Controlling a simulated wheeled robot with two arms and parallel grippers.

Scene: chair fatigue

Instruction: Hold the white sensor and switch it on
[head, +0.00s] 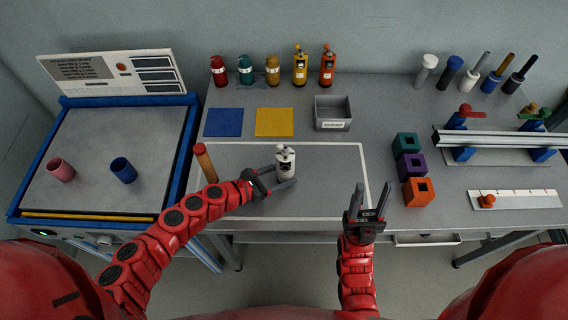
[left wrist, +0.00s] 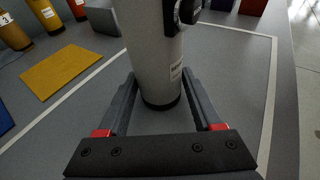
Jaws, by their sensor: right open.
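The white sensor (head: 285,163) stands upright on the table inside the white outlined area. It has a light body, a small dark fitting near its top and a dark base. In the left wrist view the sensor (left wrist: 155,55) rises between the fingers, its top cut off. My left gripper (head: 276,181) reaches in low from the left with one finger on each side of the sensor. Whether the fingers touch it or stand slightly apart cannot be told. My right gripper (head: 370,199) is open and empty near the table's front edge, right of the sensor.
Behind are a blue mat (head: 224,122), a yellow mat (head: 274,122), a grey bin (head: 333,110) and several coloured bottles (head: 272,70). Open cubes (head: 411,166) stand to the right. The outlined area right of the sensor is clear.

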